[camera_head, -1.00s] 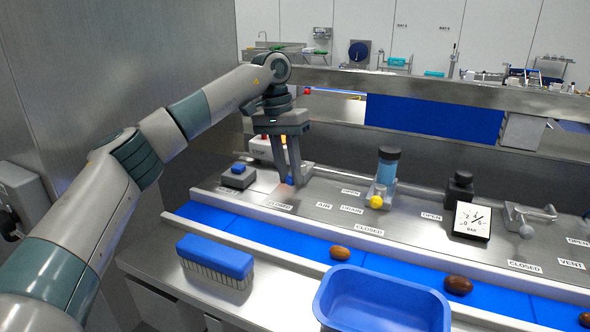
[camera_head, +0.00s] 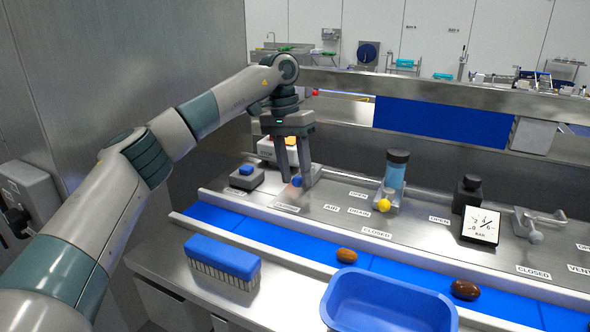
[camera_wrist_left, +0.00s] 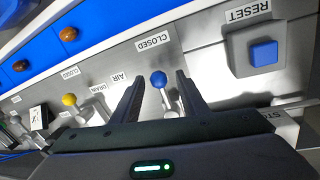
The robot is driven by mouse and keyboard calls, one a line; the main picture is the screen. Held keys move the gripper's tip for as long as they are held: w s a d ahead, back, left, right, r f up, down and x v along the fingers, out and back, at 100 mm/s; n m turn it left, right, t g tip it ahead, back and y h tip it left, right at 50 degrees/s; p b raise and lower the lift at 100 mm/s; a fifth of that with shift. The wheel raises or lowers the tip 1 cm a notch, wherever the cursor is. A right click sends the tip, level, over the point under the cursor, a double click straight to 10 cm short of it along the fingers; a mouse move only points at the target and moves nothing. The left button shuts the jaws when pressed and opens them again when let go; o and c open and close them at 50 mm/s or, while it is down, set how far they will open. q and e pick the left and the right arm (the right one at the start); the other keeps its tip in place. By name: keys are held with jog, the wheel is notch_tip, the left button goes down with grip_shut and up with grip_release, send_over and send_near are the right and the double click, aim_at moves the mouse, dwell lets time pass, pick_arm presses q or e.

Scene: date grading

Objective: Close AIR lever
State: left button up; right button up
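The AIR lever has a round blue knob (camera_head: 296,182) on a short metal stem at the left end of the steel panel. In the left wrist view the knob (camera_wrist_left: 158,79) lies close to the CLOSED label (camera_wrist_left: 152,42), with the AIR label (camera_wrist_left: 118,78) to its left. My left gripper (camera_head: 295,184) is lowered over the lever, fingers pointing down. In the left wrist view its fingers (camera_wrist_left: 159,78) stand apart on either side of the knob, with gaps visible. The lever base is partly hidden by the gripper in the head view. My right gripper is not in view.
A yellow-knobbed lever (camera_head: 384,205) stands to the right, beside a blue cylinder (camera_head: 396,172) and a gauge (camera_head: 481,225). A blue RESET button (camera_head: 246,170) is left of the gripper. A brush (camera_head: 222,262) and a blue tray (camera_head: 388,305) sit in front.

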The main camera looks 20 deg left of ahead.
pick_arm(q)
jog(key=shift+r, duration=0.1)
jog(key=shift+w+a+r+b, duration=0.15)
jog(key=shift+r+b, duration=0.25)
jog(key=shift+r, duration=0.25)
jog(key=a+r+p, duration=0.1)
jog(key=a+r, duration=0.2)
jog(key=r, duration=1.2)
jog(key=shift+w+r+p, duration=0.25)
jog(key=shift+r+p, duration=0.05)
jog(key=shift+s+f, duration=0.1)
jog(key=shift+f, duration=0.05)
